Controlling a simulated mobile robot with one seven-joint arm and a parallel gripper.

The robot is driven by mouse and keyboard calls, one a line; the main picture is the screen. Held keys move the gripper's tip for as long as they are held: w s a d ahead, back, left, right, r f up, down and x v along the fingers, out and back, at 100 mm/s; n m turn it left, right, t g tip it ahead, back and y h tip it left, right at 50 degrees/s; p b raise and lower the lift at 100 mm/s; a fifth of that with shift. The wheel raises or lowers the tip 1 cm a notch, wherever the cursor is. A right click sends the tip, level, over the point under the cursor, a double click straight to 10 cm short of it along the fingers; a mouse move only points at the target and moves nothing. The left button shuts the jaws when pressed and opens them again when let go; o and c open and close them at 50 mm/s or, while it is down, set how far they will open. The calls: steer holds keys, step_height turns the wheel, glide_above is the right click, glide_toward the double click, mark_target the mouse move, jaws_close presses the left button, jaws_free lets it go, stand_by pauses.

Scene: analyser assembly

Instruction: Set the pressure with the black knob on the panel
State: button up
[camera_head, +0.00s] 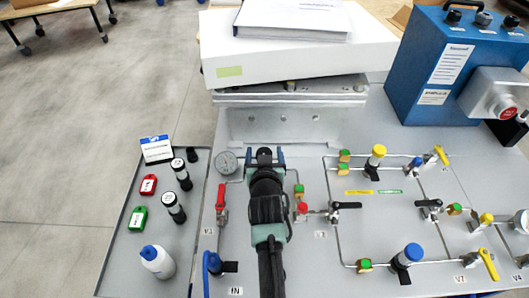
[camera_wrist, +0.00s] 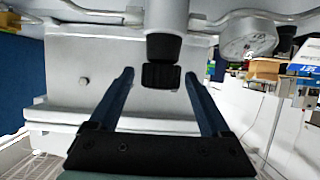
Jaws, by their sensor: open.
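The black knob (camera_wrist: 161,75) shows in the wrist view under a grey cylindrical body (camera_wrist: 166,16). It appears between the two blue fingers of my gripper (camera_wrist: 159,78), near their tips, with a gap on each side. My gripper is open and I see no contact with the knob. In the head view my gripper (camera_head: 266,155) reaches over the panel (camera_head: 300,270), with a dark piece between its fingertips. My arm hides part of the panel there. A round pressure gauge (camera_head: 227,162) sits just left of the gripper; a gauge (camera_wrist: 248,36) also shows upper right in the wrist view.
A red-handled valve (camera_head: 221,198) stands left of my arm, and a black-handled valve (camera_head: 345,206) right of it. A tray (camera_head: 200,240) at left holds a white bottle (camera_head: 157,261), tags and vials. A blue box (camera_head: 425,65) stands at back right.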

steer(key=v, duration=1.3)
steer(key=shift+p, duration=0.4)
step_height(320, 180, up, 31)
steer(key=w+t+p, duration=0.2)
steer(key=w+t, duration=0.1)
steer(key=t, duration=0.3)
steer(key=s+r+t, duration=0.4)
steer(key=s+r, duration=0.3)
steer(key=r, duration=0.6)
steer(key=s+r+t+p, duration=0.1)
steer(key=s+r+t, duration=0.2)
steer(key=s+r, duration=0.4)
step_height(320, 180, up, 7)
steer(key=shift+s+a+r+t, duration=0.15)
steer(key=shift+a+t, duration=0.1)
steer(key=shift+t, duration=0.15)
